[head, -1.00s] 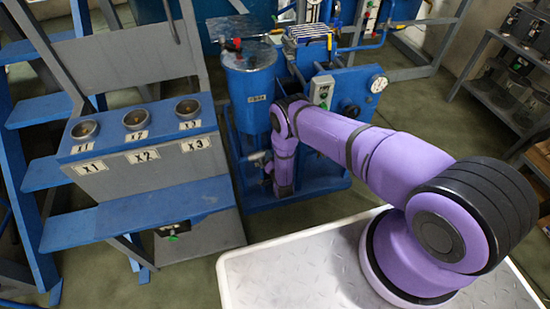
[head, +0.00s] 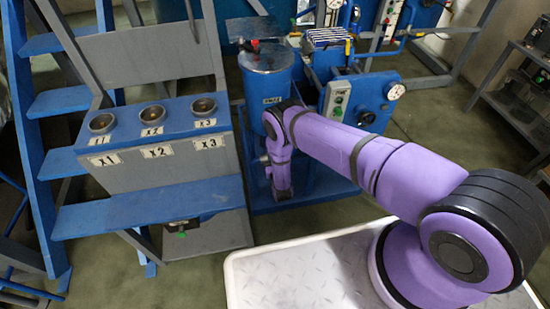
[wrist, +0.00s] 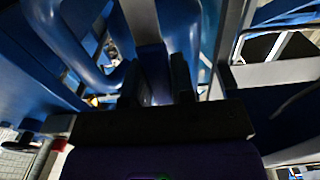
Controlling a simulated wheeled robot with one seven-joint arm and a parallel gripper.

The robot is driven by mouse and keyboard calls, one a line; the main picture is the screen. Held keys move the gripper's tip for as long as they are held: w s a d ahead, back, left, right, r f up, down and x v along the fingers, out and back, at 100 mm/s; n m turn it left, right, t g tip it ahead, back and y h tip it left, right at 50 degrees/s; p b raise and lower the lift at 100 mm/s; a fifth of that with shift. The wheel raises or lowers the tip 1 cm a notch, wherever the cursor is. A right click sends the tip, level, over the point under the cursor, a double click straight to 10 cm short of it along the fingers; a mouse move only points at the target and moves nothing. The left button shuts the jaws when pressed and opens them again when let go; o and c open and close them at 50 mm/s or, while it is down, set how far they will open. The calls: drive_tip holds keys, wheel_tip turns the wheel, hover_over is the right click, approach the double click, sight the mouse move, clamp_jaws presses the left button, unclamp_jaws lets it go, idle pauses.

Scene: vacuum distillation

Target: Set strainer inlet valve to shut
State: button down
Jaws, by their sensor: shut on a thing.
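In the wrist view, my gripper (wrist: 157,88) has its two dark fingers closed on a narrow blue bar (wrist: 153,68) that stands between them. The bar looks like a valve handle, but the picture is too dark to tell which valve it belongs to. Thick curved blue pipes (wrist: 100,75) are close on its left. In the head view, my arm reaches down in front of the blue cylindrical vessel (head: 268,85); the gripper and the strainer inlet valve are hidden there behind the purple wrist.
The blue skid behind carries a green-and-red button box (head: 337,100) and a round white gauge (head: 396,92). A blue stand with cups marked X1, X2 and X3 (head: 145,135) is to the left, beside blue steps (head: 60,102). Grey shelves (head: 515,105) stand at right.

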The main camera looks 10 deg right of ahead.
drive_tip(key=shift+s+f, duration=0.1)
idle(0.3)
drive_tip(key=c, duration=1)
unclamp_jaws()
drive_tip(key=shift+o, duration=0.2)
drive_tip(key=s, duration=1)
drive_tip(key=shift+s, duration=0.4)
drive_tip(key=shift+a, duration=0.1)
